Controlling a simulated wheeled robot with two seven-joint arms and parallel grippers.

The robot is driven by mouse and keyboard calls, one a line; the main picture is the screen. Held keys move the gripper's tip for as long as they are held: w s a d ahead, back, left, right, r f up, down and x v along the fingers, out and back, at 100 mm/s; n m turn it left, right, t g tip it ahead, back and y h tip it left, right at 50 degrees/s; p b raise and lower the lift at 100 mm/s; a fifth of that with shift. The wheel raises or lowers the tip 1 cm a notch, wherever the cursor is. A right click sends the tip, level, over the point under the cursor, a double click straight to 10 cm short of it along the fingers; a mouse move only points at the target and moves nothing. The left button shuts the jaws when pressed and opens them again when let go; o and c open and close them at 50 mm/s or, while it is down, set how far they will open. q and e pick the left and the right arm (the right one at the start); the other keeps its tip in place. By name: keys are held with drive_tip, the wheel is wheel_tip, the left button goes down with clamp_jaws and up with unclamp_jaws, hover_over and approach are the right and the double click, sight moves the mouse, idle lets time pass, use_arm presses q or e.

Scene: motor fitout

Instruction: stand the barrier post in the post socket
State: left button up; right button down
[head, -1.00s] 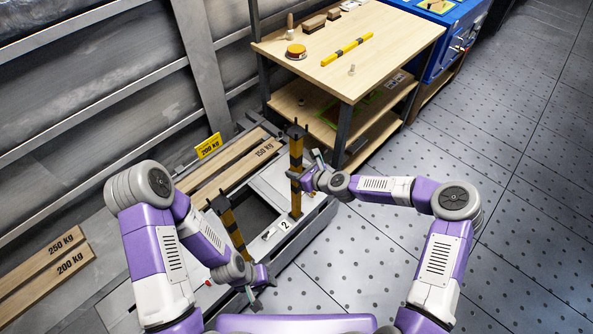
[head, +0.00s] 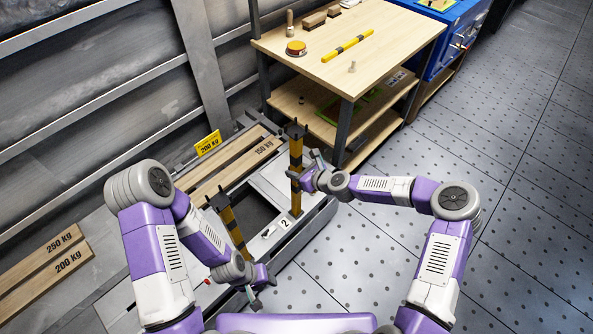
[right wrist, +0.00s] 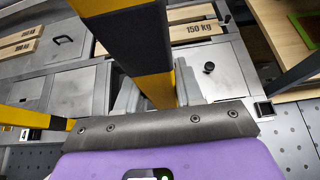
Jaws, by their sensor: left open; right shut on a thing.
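A yellow-and-black barrier post (head: 296,168) stands near upright at the right edge of the grey platform. My right gripper (head: 308,176) is shut on it about midway up. In the right wrist view the post (right wrist: 138,45) runs up through the picture between the fingers. Its lower end is close to the platform edge, and I cannot tell whether it sits in a socket. A small dark square opening (right wrist: 263,108), possibly a post socket, shows at right in the right wrist view. My left gripper (head: 261,289) is open and empty, low near the platform's front edge.
A second striped post (head: 231,224) stands tilted in the picture, left of the label 2. Wooden planks (head: 225,165) lie on the platform (head: 273,232), which has a dark recess. A wooden workbench (head: 372,50) stands behind. The floor at right is clear.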

drive_tip(key=shift+f, duration=0.25)
drive_tip(key=shift+f+b, duration=0.35)
drive_tip(key=shift+b, duration=0.15)
drive_tip(key=shift+f, duration=0.35)
drive_tip(key=shift+f+b, duration=0.35)
drive_tip(key=shift+b, duration=0.2)
drive_tip(key=shift+f+b, duration=0.6)
drive_tip(key=shift+f, duration=0.1)
idle(1.2)
drive_tip(key=c, duration=0.7)
unclamp_jaws()
drive_tip(key=shift+o, duration=0.3)
drive_tip(key=shift+f, duration=0.15)
